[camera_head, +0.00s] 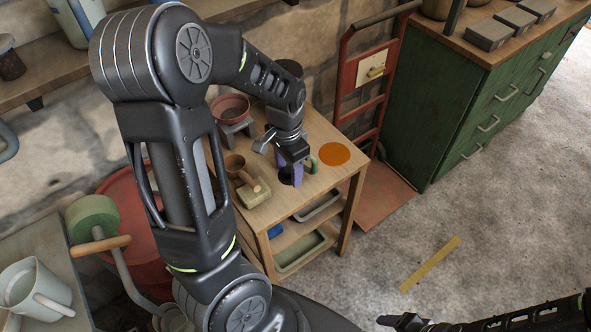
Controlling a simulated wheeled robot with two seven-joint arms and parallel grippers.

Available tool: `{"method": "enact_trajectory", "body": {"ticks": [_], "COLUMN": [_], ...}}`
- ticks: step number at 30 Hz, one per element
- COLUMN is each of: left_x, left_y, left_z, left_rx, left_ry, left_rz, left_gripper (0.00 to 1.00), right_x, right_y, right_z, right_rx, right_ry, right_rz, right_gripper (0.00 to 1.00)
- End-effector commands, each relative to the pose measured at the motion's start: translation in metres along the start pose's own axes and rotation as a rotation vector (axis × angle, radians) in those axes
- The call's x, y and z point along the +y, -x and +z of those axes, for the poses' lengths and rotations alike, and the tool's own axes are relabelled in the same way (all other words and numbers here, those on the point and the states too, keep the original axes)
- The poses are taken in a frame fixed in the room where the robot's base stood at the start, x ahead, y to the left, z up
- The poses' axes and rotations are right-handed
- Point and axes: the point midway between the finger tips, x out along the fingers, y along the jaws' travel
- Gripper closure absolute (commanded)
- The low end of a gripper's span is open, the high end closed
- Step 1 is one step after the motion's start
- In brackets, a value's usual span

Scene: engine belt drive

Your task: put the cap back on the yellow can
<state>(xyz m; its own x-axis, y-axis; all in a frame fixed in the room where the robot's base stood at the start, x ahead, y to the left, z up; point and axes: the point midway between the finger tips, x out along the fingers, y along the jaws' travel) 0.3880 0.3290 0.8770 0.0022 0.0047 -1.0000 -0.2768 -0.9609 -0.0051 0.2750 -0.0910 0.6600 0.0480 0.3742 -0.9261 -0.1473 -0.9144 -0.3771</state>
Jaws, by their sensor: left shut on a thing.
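My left gripper (295,168) is over the small wooden table (312,190), pointing down. It is shut on a small purple-blue thing (297,177), mostly hidden by the fingers; I cannot tell what it is. A green curved piece (313,165) shows just right of the fingers, and a dark round spot (284,176) just left. I cannot make out a yellow can or its cap. My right gripper (400,321) is at the bottom edge, low and away from the table; its jaws are too dark and small to read.
A flat orange disc (334,154) lies on the table, right of the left gripper. A brown cup (235,165), a pale green block (254,193) and a reddish bowl (230,108) stand to the left. A red hand truck (352,80) and green cabinet (450,125) stand behind.

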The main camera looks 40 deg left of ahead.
Motion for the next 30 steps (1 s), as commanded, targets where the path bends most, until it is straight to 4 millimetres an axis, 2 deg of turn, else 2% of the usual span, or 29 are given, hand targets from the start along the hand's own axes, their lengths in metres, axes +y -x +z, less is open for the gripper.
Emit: {"method": "enact_trajectory", "body": {"ticks": [14, 18, 20, 23, 25, 28, 30], "left_x": [0.0, 0.0, -0.003, -0.006, -0.002, 0.012, 0.028], "left_y": [0.0, 0.003, 0.009, 0.024, 0.036, 0.052, 0.062], "left_z": [0.0, 0.003, -0.003, -0.025, -0.049, -0.087, -0.114], "left_rx": [-0.001, -0.021, -0.022, -0.025, -0.025, -0.019, -0.013], "left_ry": [0.015, 0.094, 0.152, 0.252, 0.309, 0.364, 0.377], "left_rz": [0.001, 0.008, 0.006, 0.0, -0.004, -0.007, -0.005], "left_gripper": [0.86, 0.86, 0.86, 0.86, 0.86, 0.86, 0.86], "right_x": [0.0, 0.0, 0.0, 0.0, 0.0, 0.0, 0.0], "right_y": [0.0, 0.0, 0.0, 0.0, 0.0, 0.0, 0.0], "right_z": [0.0, 0.0, 0.0, 0.0, 0.0, 0.0, 0.0], "right_rx": [0.0, 0.0, 0.0, 0.0, 0.0, 0.0, 0.0], "right_ry": [0.0, 0.0, 0.0, 0.0, 0.0, 0.0, 0.0], "right_rz": [0.0, 0.0, 0.0, 0.0, 0.0, 0.0, 0.0], "right_gripper": [0.31, 0.31, 0.31, 0.31, 0.31, 0.31, 0.31]}}
